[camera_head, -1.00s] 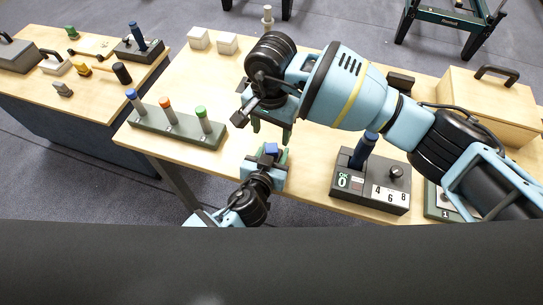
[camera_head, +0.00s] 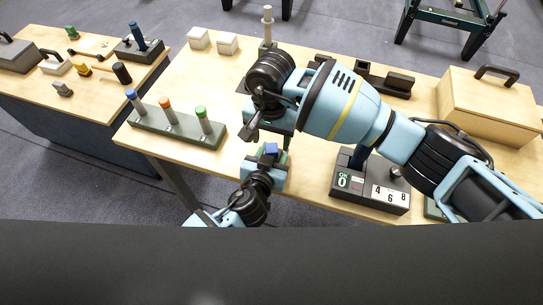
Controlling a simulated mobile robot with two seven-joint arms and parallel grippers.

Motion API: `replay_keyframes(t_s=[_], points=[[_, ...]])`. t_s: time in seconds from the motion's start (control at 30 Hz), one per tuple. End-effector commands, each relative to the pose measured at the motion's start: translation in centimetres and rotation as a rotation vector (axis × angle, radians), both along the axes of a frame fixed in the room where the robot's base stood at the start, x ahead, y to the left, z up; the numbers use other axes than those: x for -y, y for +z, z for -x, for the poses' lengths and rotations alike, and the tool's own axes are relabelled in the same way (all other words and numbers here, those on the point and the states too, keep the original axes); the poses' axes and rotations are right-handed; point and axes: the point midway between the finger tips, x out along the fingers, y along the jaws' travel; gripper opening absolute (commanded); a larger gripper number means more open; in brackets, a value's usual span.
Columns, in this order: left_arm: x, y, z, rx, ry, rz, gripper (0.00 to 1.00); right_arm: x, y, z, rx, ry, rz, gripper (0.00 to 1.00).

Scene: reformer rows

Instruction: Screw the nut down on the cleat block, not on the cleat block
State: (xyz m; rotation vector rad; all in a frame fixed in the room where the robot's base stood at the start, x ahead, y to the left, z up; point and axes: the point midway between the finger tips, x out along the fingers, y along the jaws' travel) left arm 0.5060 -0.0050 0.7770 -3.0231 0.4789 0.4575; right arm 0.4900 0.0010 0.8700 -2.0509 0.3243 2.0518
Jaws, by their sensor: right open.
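My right gripper (camera_head: 268,128) points down over the front middle of the table, open, with its fingertips largely hidden by its own body. My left gripper (camera_head: 271,158) is just below it at the front edge. A small blue piece (camera_head: 271,148) shows between its green fingertips; I cannot tell whether they close on it. A pale stepped post (camera_head: 267,22) stands on a dark green base (camera_head: 266,45) behind my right gripper. Dark block-like fixtures (camera_head: 391,83) lie behind my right arm. I cannot tell which is the cleat block, and I cannot make out the nut.
A grey-green block (camera_head: 172,137) with blue, orange and green-topped posts stands at left. A lever box (camera_head: 370,192) with number tiles stands at front right. A wooden box (camera_head: 489,103) is at the far right, and two white blocks (camera_head: 227,43) are at the back. The left-centre tabletop is clear.

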Motion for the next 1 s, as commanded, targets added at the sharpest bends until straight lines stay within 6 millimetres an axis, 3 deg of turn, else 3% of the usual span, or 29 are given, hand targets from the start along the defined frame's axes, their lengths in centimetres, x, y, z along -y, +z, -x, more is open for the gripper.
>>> replay_keyframes(t_s=[0.3,0.67,1.0], points=[[0.0,0.0,0.0,-0.001,-0.001,0.001,0.0,0.0,-3.4,0.0,-0.001,0.0,0.001,0.57],[0.0,0.0,0.0,-0.001,-0.001,0.001,0.0,0.0,-3.8,0.0,0.0,0.001,0.0,0.57],[0.0,0.0,0.0,-0.001,-0.001,0.0,0.0,0.0,-3.8,0.0,0.0,0.001,-0.001,0.16]])
